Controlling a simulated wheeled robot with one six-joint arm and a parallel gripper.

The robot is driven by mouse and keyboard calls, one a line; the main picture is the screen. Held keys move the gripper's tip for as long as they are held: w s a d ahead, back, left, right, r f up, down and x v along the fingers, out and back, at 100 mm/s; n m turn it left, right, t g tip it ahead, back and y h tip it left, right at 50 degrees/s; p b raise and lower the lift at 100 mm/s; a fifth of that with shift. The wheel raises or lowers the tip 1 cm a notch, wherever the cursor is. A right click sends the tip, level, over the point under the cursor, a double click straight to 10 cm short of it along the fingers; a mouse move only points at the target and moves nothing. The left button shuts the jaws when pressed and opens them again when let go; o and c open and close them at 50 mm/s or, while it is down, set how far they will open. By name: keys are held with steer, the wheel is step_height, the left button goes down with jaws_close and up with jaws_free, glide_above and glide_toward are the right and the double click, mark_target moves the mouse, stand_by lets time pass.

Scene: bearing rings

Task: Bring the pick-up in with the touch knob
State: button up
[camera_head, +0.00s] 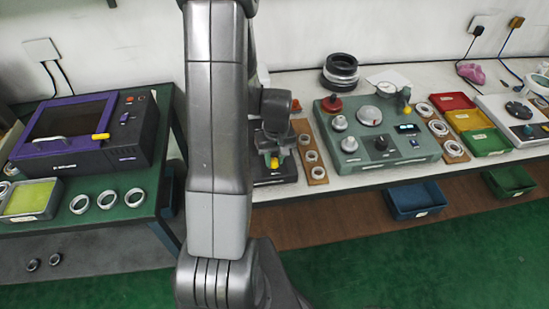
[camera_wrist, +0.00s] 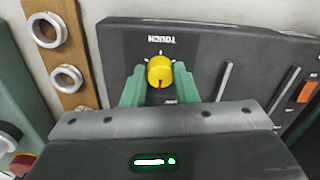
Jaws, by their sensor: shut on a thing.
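The touch knob (camera_wrist: 160,70) is yellow and round, on a dark panel (camera_wrist: 130,38) marked TOUCH, which appears upside down in the wrist view. My gripper (camera_wrist: 160,86) is shut on the knob, with a green finger on each side of it. In the head view the yellow knob (camera_head: 274,162) shows low on the dark instrument (camera_head: 272,180), just right of my arm. The pick-up cannot be made out; my arm and wrist hide much of that instrument.
A wooden board with rings (camera_head: 317,173) stands close to the right of the instrument; it also shows in the wrist view (camera_wrist: 82,97). Further right is a green gauge unit (camera_head: 380,150). A purple-framed machine (camera_head: 90,140) sits on the left bench.

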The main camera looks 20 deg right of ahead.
mark_target(275, 162)
steer(key=m+b, duration=0.3)
steer(key=m, duration=0.3)
steer(key=shift+f, duration=0.1)
steer(key=m+b, duration=0.2)
steer(key=m, duration=0.5)
steer(key=shift+w+a, duration=0.1)
stand_by(0.3)
steer(key=o, duration=1)
step_height(275, 162, up, 14)
steer(key=shift+s, duration=0.3)
steer(key=shift+f, duration=0.1)
